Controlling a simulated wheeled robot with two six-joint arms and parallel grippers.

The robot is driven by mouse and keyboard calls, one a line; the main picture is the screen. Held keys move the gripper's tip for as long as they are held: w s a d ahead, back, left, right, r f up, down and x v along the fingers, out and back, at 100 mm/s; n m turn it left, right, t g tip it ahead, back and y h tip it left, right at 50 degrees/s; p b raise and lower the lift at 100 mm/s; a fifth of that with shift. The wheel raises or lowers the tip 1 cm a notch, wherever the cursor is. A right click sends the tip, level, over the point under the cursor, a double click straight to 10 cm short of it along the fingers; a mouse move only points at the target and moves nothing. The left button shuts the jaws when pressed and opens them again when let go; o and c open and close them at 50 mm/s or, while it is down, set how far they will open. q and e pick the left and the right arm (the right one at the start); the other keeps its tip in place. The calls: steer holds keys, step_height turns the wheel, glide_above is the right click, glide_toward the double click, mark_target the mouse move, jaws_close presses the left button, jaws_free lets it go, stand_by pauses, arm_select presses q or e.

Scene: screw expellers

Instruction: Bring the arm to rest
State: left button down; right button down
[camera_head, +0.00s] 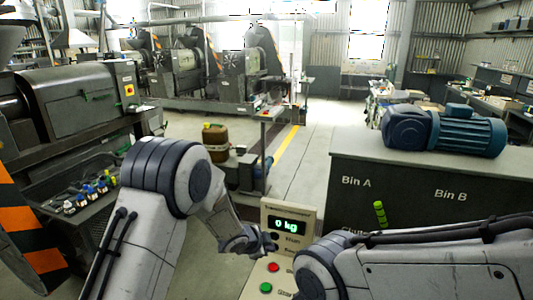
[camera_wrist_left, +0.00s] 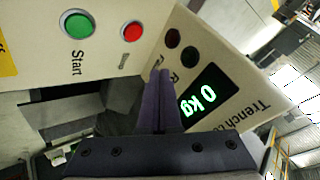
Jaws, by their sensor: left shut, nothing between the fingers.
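My left arm (camera_head: 150,215) reaches in from the left and bends down toward a beige control panel. My left gripper (camera_head: 262,246) is in front of the panel's lower display part, and its shut, empty fingers (camera_wrist_left: 157,100) show in the left wrist view. The panel (camera_head: 290,212) has a lit display (camera_head: 289,225) reading 0 kg, a red button (camera_head: 273,267) and a green Start button (camera_head: 265,287). In the left wrist view the green button (camera_wrist_left: 77,24) and red button (camera_wrist_left: 131,31) are beyond the fingers. My right arm (camera_head: 420,262) crosses the lower right; its gripper is out of view.
A dark bench (camera_head: 350,180) marked Bin A and Bin B carries a blue motor (camera_head: 465,130) on the right. A large machine (camera_head: 75,100) and a cart of small parts (camera_head: 90,195) stand at the left. The aisle floor (camera_head: 312,150) behind is clear.

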arm_select(q)
steer(key=s+a+r+n+g+y+b, duration=0.1)
steer(key=s+a+r+n+g, duration=0.1)
steer(key=s, duration=1)
steer(key=s+a+r+n+g+y+b, duration=0.1)
steer(key=s+r+n+g+b, duration=0.1)
steer(key=s, duration=1.1)
steer(key=s+a+r+n+g+y+b, duration=0.2)
steer(key=s+n, duration=0.3)
steer(key=s, duration=0.7)
steer(key=shift+s+a+r+g, duration=0.35)
steer(key=shift+r+g, duration=0.15)
steer(key=shift+r, duration=0.2)
